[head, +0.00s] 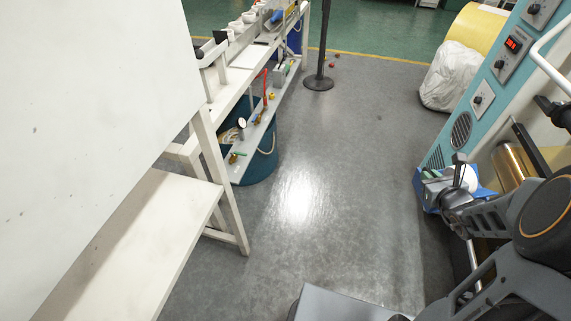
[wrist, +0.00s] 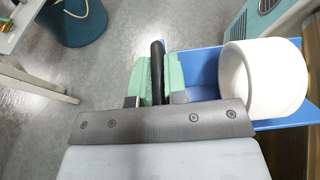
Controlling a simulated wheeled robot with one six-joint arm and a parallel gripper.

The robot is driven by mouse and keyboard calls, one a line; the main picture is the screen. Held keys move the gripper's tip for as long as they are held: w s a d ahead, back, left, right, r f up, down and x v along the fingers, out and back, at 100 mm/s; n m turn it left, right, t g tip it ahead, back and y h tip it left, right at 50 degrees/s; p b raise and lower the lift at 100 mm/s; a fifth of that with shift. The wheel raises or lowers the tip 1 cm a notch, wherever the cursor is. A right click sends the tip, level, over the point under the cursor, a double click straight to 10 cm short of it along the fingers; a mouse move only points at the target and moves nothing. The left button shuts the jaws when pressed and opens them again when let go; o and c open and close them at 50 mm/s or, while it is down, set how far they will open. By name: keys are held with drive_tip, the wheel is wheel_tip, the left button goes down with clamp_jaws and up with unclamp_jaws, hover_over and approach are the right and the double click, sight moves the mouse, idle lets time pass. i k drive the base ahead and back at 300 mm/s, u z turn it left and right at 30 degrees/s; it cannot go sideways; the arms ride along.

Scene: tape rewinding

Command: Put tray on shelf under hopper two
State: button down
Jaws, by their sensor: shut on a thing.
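My gripper (head: 436,178) is at the right of the head view, beside the teal machine. In the wrist view my gripper (wrist: 157,82) has green finger pads shut on the upright black handle of a blue tray (wrist: 200,68). The tray also shows partly in the head view (head: 484,191), mostly hidden behind my gripper. A white roll (wrist: 262,82) stands in the tray. At the left, a white frame has a bare lower shelf (head: 150,225). A narrow grey shelf (head: 246,145) with small items runs under the far bench. I cannot tell which hopper is two.
A teal machine (head: 492,75) with a red display stands at the right. A dark blue bin (head: 262,165) sits under the far bench. A black post (head: 319,82) stands farther back. The grey floor (head: 320,180) between bench and machine is clear.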

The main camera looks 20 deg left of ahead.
sight(156, 227)
drive_tip(key=k, duration=0.55)
drive_tip(key=u, duration=2.75)
drive_tip(key=i, duration=0.5)
